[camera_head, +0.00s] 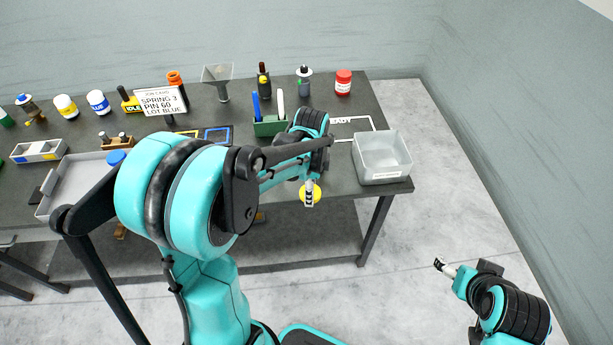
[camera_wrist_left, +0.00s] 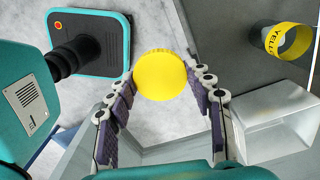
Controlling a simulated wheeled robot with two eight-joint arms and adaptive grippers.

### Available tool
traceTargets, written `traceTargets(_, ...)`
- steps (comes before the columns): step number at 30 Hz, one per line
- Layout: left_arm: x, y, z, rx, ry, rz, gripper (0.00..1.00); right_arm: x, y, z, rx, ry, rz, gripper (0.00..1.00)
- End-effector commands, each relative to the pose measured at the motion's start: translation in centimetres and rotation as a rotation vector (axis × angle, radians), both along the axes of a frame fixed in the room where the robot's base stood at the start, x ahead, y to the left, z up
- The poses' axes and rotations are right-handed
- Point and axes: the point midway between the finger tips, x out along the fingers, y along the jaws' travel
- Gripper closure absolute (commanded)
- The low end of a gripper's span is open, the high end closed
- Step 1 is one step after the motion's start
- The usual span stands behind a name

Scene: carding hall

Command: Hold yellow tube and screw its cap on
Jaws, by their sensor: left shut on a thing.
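My left gripper (camera_wrist_left: 165,110) is shut on a yellow round piece (camera_wrist_left: 161,76), which shows as a plain disc between its dark finger pads. In the head view the left gripper (camera_head: 309,196) and the yellow piece (camera_head: 302,193) are at the table's front edge. I cannot tell whether it is the cap alone or has a tube beneath it. A tube with a yellow lettered band (camera_wrist_left: 291,40) shows at the upper right of the left wrist view, apart from the gripper. My right gripper (camera_head: 440,264) is over the floor at the lower right, too small to judge.
A clear bin (camera_head: 383,160) stands at the table's right end. A green holder (camera_head: 270,128) with pens is behind my left arm. Bottles, a funnel (camera_head: 217,82) and a sign (camera_head: 160,101) line the back. A grey tray (camera_head: 78,176) is at left. Floor at right is free.

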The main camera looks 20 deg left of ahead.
Motion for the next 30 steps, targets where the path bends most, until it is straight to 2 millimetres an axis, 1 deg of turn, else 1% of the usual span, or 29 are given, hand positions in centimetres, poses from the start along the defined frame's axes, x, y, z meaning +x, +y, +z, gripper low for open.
traceTargets(1,0.0,-0.2,-0.9,0.000,0.000,0.048,0.61,0.0,0.0,-0.6,0.000,0.000,0.000,0.30)
traceTargets(5,0.0,-0.8,-2.6,0.000,0.000,0.211,0.61,0.0,0.0,-1.6,0.000,0.000,0.000,0.30)
traceTargets(8,0.0,-1.4,-4.4,0.001,0.000,0.371,0.61,0.0,0.0,-2.6,0.000,0.000,0.000,0.30)
traceTargets(11,0.0,-2.2,-6.7,0.001,0.000,0.578,0.61,0.0,0.0,-3.9,0.000,0.000,0.000,0.30)
traceTargets(12,0.0,-2.5,-7.7,0.001,0.000,0.671,0.61,0.0,0.0,-4.5,0.000,0.000,0.000,0.30)
traceTargets(15,-0.1,-3.3,-9.8,0.001,0.000,0.887,0.61,0.0,0.0,-5.6,0.000,0.000,0.000,0.30)
traceTargets(18,-0.2,-3.8,-11.2,0.002,0.000,1.052,0.61,0.0,0.0,-6.4,0.000,0.000,0.000,0.30)
traceTargets(21,-0.3,-4.1,-12.1,0.002,0.000,1.159,0.61,0.0,0.0,-6.8,0.000,0.000,0.000,0.30)
traceTargets(24,-0.4,-4.3,-12.4,0.002,0.000,1.212,0.61,0.0,0.0,-6.9,0.000,0.000,0.000,0.30)
traceTargets(30,-0.4,-4.3,-12.4,0.002,0.000,1.227,0.61,0.0,0.0,-6.8,0.000,0.000,0.000,0.30)
